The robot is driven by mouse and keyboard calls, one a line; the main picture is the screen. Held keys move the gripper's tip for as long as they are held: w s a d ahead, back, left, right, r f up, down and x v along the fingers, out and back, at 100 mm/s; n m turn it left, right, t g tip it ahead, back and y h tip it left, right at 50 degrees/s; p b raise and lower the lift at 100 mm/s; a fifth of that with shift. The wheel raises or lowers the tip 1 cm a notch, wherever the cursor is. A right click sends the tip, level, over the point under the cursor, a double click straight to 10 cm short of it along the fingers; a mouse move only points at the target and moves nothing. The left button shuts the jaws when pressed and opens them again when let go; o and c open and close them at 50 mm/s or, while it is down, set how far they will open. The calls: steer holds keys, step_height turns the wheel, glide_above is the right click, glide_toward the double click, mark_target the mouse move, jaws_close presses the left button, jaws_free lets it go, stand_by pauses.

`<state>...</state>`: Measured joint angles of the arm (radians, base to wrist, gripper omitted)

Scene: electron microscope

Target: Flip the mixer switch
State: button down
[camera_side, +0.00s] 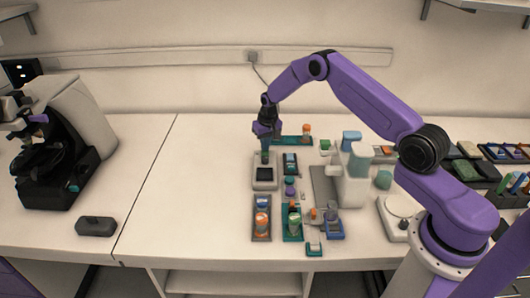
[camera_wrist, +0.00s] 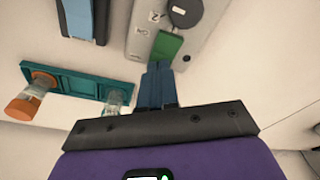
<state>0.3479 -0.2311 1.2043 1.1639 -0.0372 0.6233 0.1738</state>
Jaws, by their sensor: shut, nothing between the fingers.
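The mixer is a pale grey device with a round black knob and printed marks in the wrist view (camera_wrist: 145,32). In the side view it is the small light box with a dark square top (camera_side: 264,186). A green switch (camera_wrist: 168,45) sits at its near end in the wrist view. My gripper (camera_wrist: 158,70) is shut and empty, with its blue fingertips at the lower edge of the green switch. Whether they touch it cannot be told. In the side view my gripper (camera_side: 265,154) points down at the back end of the mixer.
A teal rack (camera_wrist: 78,83) with an orange-capped vial (camera_wrist: 40,85) stands close beside my gripper. A blue-and-black item (camera_wrist: 82,20) lies next to the mixer. Racks with bottles (camera_side: 262,225) stand in front. The table left of the mixer (camera_side: 200,180) is clear.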

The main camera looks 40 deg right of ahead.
steer(key=shift+r, duration=3.45)
